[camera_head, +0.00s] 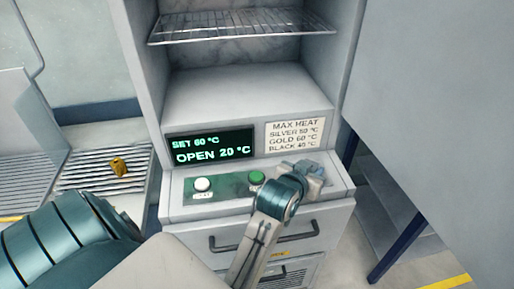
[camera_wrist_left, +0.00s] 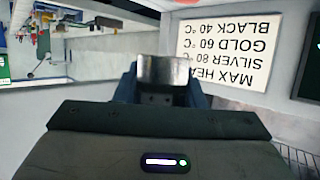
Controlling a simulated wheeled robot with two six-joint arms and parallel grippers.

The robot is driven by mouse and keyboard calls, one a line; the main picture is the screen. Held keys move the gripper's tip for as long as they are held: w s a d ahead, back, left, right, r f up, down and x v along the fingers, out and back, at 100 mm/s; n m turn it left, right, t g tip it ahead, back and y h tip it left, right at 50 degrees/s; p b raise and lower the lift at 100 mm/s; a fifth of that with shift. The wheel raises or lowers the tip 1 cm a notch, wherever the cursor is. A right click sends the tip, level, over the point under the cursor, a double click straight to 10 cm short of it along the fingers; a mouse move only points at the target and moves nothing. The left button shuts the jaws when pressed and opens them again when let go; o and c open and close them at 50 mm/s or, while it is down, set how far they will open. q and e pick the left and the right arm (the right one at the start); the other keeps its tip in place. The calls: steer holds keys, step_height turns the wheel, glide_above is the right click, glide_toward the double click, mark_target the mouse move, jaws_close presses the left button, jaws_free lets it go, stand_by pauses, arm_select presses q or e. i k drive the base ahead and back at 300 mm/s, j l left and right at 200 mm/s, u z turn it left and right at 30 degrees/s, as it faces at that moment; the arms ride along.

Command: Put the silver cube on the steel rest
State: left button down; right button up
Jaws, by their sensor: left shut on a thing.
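My left gripper (camera_head: 308,178) is in front of the oven's control panel, just below the heat sign at the right. In the left wrist view, the gripper (camera_wrist_left: 162,80) is shut on the silver cube (camera_wrist_left: 163,70), which shows between its dark fingers. In the head view the cube is hard to tell from the gripper. A ribbed steel surface (camera_head: 85,182), which may be the steel rest, lies at the left with a small gold cube (camera_head: 119,166) on it. My right gripper is not in view.
The oven's display (camera_head: 210,146) reads SET 60 °C, OPEN 20 °C. The heat sign (camera_head: 296,135) gives silver 80, gold 60, black 40. A white button (camera_head: 203,184) and a green button (camera_head: 256,177) sit below. The wire shelf (camera_head: 240,25) is bare. A large grey panel (camera_head: 435,110) stands right.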

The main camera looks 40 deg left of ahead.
mark_target(82, 177)
steer(key=u, duration=1.1)
